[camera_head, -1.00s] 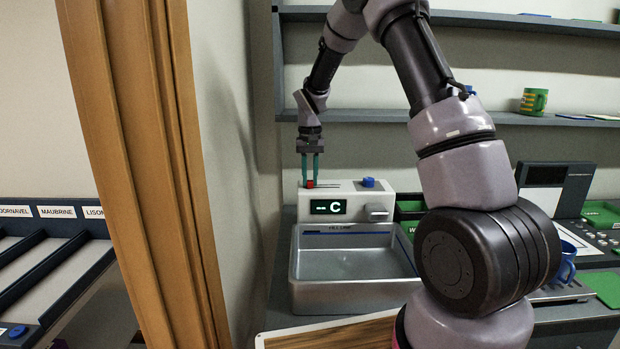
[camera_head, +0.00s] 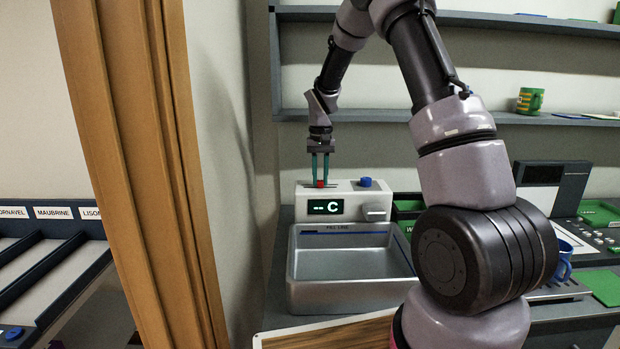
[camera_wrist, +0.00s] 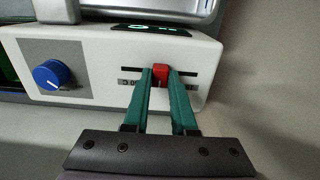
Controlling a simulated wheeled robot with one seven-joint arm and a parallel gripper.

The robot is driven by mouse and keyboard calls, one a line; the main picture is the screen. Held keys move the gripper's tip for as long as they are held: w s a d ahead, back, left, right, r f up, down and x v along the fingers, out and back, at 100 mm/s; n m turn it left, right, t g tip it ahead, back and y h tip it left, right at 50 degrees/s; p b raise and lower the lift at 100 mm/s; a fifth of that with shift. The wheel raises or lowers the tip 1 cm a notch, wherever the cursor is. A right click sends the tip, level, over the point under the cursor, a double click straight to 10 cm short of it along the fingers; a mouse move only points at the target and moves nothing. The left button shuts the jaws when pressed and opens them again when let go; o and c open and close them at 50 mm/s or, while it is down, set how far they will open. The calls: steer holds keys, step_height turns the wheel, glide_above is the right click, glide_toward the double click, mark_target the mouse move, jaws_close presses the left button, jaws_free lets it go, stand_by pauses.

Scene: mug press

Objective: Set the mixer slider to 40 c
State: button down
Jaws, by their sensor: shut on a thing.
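The white mixer unit (camera_head: 300,207) stands behind the metal sink. Its red slider knob (camera_head: 320,184) sits in a dark slot on top, and shows in the wrist view (camera_wrist: 161,74) a little right of the slot's middle there. My gripper (camera_head: 320,180) points down with its teal fingers shut on the red knob; it also shows in the wrist view (camera_wrist: 161,84). The display (camera_head: 325,207) reads "-- C" with no number. Slot markings in the wrist view are mostly covered by my fingers and too small to read.
A blue round knob (camera_head: 365,182) sits on the unit's top, right of the slider. A grey spout (camera_head: 376,212) juts from the front over the sink basin (camera_head: 350,294). A wall and wooden post (camera_head: 150,180) stand to the left. A shelf (camera_head: 450,118) runs behind my arm.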

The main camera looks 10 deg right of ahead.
mark_target(321, 181)
steer(key=c, duration=0.7)
jaws_free()
steer(key=shift+r, duration=0.1)
step_height(321, 181, up, 11)
steer(key=shift+f, duration=0.15)
steer(key=s+d+r+m+t+y, duration=0.1)
steer(key=s+r+t, duration=0.2)
steer(key=s+r, duration=0.6)
steer(key=s+d+r+t+y, duration=0.15)
steer(key=s+r, duration=0.35)
steer(key=s, duration=0.8)
steer(key=s+t, duration=0.1)
steer(key=s, duration=0.5)
steer(key=s+m+t, duration=0.1)
steer(key=s, duration=0.2)
steer(key=shift+s+a+f+t+h, duration=0.15)
steer(key=shift+a+f+t+h, duration=0.15)
steer(key=shift+f+t, duration=0.1)
